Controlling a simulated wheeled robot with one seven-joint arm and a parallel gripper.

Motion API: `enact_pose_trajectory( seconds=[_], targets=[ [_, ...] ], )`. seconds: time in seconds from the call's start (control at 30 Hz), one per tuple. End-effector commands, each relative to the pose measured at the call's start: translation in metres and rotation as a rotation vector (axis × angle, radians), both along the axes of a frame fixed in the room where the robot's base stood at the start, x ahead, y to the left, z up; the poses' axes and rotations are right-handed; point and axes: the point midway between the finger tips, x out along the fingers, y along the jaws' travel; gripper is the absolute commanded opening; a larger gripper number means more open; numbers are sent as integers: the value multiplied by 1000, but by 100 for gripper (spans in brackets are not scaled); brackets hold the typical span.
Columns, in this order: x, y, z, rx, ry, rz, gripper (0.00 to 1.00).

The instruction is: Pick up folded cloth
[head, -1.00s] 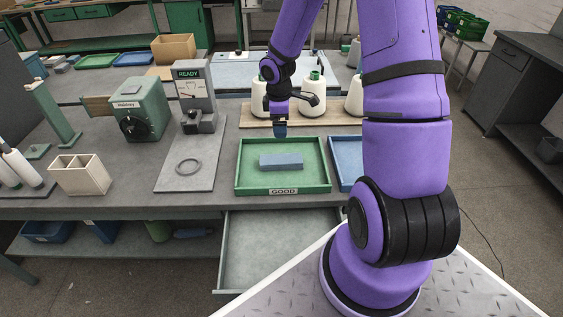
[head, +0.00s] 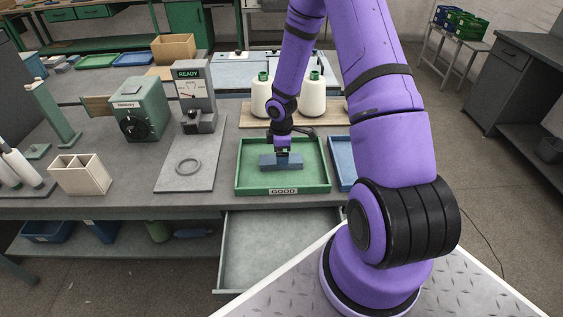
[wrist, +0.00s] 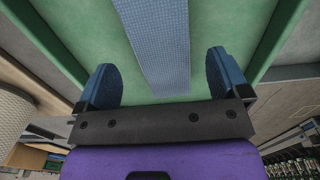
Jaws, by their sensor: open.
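The folded cloth (head: 268,162) is a blue-grey flat bar lying in the green tray (head: 253,186) marked GOOD. In the wrist view the cloth (wrist: 157,40) runs lengthwise, its near end between the two blue fingertips. My gripper (head: 282,158) is right over the cloth in the head view and hides part of it. In the wrist view my gripper (wrist: 166,77) is open, with a finger on either side of the cloth and a gap at each side. Whether the fingers are at the cloth's height is hard to tell.
A blue tray (head: 341,163) is right of the green tray, partly behind my arm. White cones (head: 313,96) stand on a board behind. A grey gauge stand (head: 198,100) and a ring (head: 188,166) are to the left. An open drawer (head: 270,250) is below.

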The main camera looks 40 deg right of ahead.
Motion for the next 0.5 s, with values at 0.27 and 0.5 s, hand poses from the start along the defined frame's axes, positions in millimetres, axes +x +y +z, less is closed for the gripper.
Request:
enact_pose_trajectory(
  seconds=[0.27, 0.5],
  targets=[
    [-1, 1, -34, 1, 1, 1, 94],
    [-1, 0, -36, 0, 0, 0, 94]
  ],
)
